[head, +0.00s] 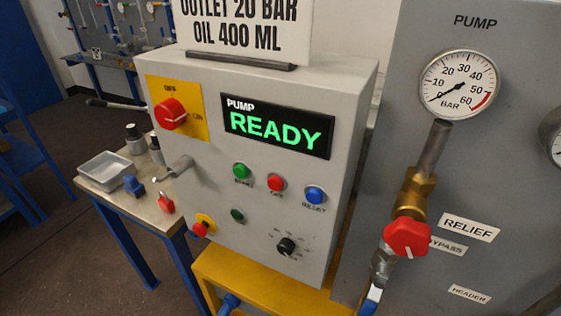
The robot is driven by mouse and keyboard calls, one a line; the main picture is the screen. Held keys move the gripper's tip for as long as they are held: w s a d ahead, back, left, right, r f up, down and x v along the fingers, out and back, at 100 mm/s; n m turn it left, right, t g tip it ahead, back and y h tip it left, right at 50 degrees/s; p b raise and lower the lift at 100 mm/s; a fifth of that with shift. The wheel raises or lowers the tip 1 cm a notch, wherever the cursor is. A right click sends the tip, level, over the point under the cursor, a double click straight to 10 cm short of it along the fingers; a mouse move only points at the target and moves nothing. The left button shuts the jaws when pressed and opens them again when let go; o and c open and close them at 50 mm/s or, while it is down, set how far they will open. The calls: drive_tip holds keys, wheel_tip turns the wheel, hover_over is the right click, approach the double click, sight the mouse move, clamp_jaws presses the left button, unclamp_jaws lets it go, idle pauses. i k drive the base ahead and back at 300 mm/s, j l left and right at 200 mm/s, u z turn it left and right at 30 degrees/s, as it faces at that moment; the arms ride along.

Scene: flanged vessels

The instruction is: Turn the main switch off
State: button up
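The main switch (170,114) is a red rotary knob on a yellow plate (199,130), at the upper left of the grey control box (205,185). The plate reads OFF above the knob and ON to its right. A small pale mark on the knob's right side appears to point toward ON. The pump display (277,126) on the same box is lit and reads READY in green. My gripper is not in view.
Below the display are green, red and blue buttons (314,195), a black dial (286,246) and a red knob (203,225). A side table (150,205) holds a tray and small parts. The gauge panel (500,190) stands right.

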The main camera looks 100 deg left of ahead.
sight(169, 113)
drive_tip(key=u, duration=2.25)
